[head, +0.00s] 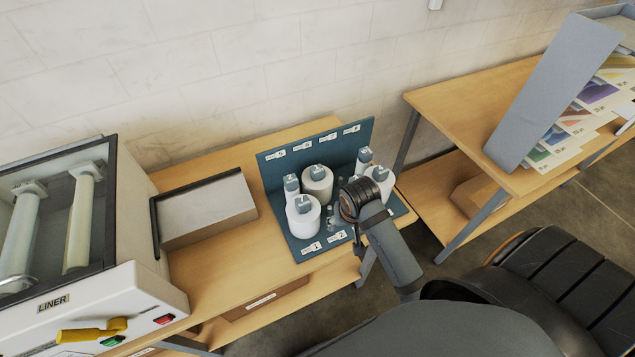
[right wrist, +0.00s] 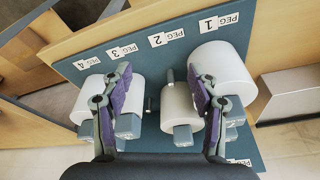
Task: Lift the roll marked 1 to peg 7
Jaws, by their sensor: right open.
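Several white rolls with grey number tags stand on a teal peg rack (head: 270,170). One large roll (head: 304,220) stands by the PEG 1 label; it also shows in the right wrist view (right wrist: 222,72). Other rolls stand behind it (head: 318,185), at its back left (head: 292,188) and at the right (head: 381,184). The tag digits are too small to tell surely which roll is marked 1. The PEG 7 label (head: 328,138) is on the back panel. My right gripper (head: 350,203) is over the rack; in the right wrist view (right wrist: 160,75) it is open and empty, a bare peg between its fingers.
The laminator (head: 120,310), marked LINER, stands at the left with a grey box (head: 207,208) beside it. A second table (head: 470,110) at the right carries a tilted grey panel (head: 555,85) and colour sheets. Neighbouring rolls stand close to my right gripper's fingers.

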